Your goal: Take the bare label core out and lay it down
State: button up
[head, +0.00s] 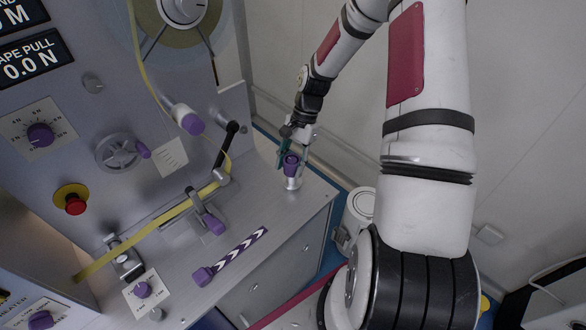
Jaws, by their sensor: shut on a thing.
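My gripper (293,154) is at the right end of the machine's metal deck, pointing down. Its fingers are shut around a purple piece (291,168) that stands upright above a short silver base (293,184) near the deck's edge. I cannot tell whether the purple piece and the base are one part. No bare label core can be made out for certain. A large reel with a tan disc (181,38) is at the top of the panel, cut off by the picture edge, with a yellow strip running down from it.
The yellow strip (150,228) crosses the deck past a black-gripped lever (229,138) and purple-knobbed clamps (213,224). A purple handle with a white-arrow slot (235,256) lies in front. A white bin (359,207) stands on the floor right of the cabinet. A red emergency button (74,204) is at left.

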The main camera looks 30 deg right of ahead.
jog(key=shift+r+p, duration=1.2)
jog(key=shift+r, duration=2.7)
